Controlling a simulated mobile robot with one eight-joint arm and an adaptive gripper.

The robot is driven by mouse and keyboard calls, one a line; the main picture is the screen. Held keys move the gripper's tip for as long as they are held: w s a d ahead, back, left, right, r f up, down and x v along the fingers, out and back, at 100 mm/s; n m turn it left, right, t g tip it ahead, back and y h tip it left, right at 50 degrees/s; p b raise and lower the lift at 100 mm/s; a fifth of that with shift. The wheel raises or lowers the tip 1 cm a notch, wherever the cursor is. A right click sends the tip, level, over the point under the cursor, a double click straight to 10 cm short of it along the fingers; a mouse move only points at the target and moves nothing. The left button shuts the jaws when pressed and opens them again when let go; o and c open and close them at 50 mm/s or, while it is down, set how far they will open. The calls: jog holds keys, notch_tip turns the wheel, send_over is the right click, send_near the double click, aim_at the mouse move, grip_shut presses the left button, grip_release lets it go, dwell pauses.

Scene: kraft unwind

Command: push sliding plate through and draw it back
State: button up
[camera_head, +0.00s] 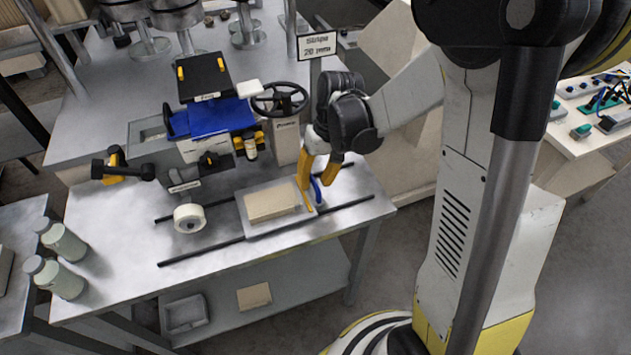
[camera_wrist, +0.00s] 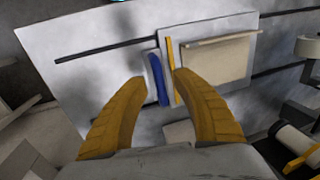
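The sliding plate (camera_head: 262,229) is a pale plate lying across two dark rails on the grey bench. A tan kraft block (camera_head: 271,204) rests on it. The plate also shows in the wrist view (camera_wrist: 187,92), with a yellow strip (camera_wrist: 171,63) along one edge and a blue handle (camera_wrist: 157,79) beside it. My gripper (camera_head: 317,180) is over the handle end of the plate, at its right in the head view. In the wrist view my gripper (camera_wrist: 161,78) has its yellow fingers spread, with the blue handle between the tips. Contact with the handle cannot be told.
Dark rails (camera_head: 205,252) run past the plate to the left. A white roll (camera_head: 189,217) stands beside them. Behind is a machine with a blue bed (camera_head: 220,117) and a handwheel (camera_head: 280,98).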

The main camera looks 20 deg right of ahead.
grip_shut()
jog(key=shift+a, duration=0.1)
dwell(0.3)
send_near(240, 216)
jog(key=f, duration=0.1)
jog(key=a+f, duration=0.1)
jog(key=f, duration=0.3)
jog(key=shift+a, duration=0.35)
grip_release()
jog(key=shift+w+r, duration=0.1)
jog(key=shift+r, duration=0.05)
